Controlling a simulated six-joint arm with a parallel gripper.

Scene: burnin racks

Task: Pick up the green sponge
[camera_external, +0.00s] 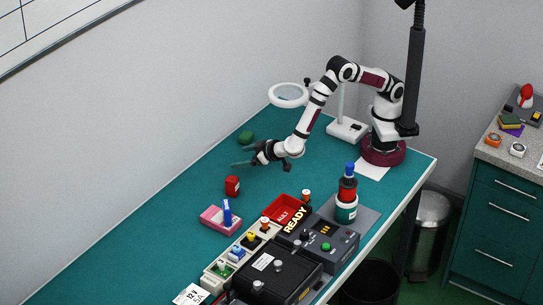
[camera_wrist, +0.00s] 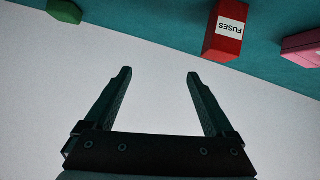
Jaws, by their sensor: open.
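A small dark green object (camera_external: 245,137), which looks like the green sponge, lies on the teal bench near the wall. In the wrist view a green piece (camera_wrist: 64,11) shows at the top left edge, partly cut off. My gripper (camera_external: 243,156) is close to it, on the near side and apart from it, with its fingers pointing left above the bench. In the wrist view my gripper (camera_wrist: 158,75) is open, with nothing between its fingers and pale wall behind them. A second green-and-yellow block (camera_external: 511,121) lies on the counter at the far right.
A red FUSES box (camera_external: 232,186) stands in front of my gripper; it also shows in the wrist view (camera_wrist: 226,30). A pink tray (camera_external: 215,220) with a blue item is farther forward. A magnifier lamp (camera_external: 288,95) stands behind. The left part of the bench (camera_external: 130,250) is clear.

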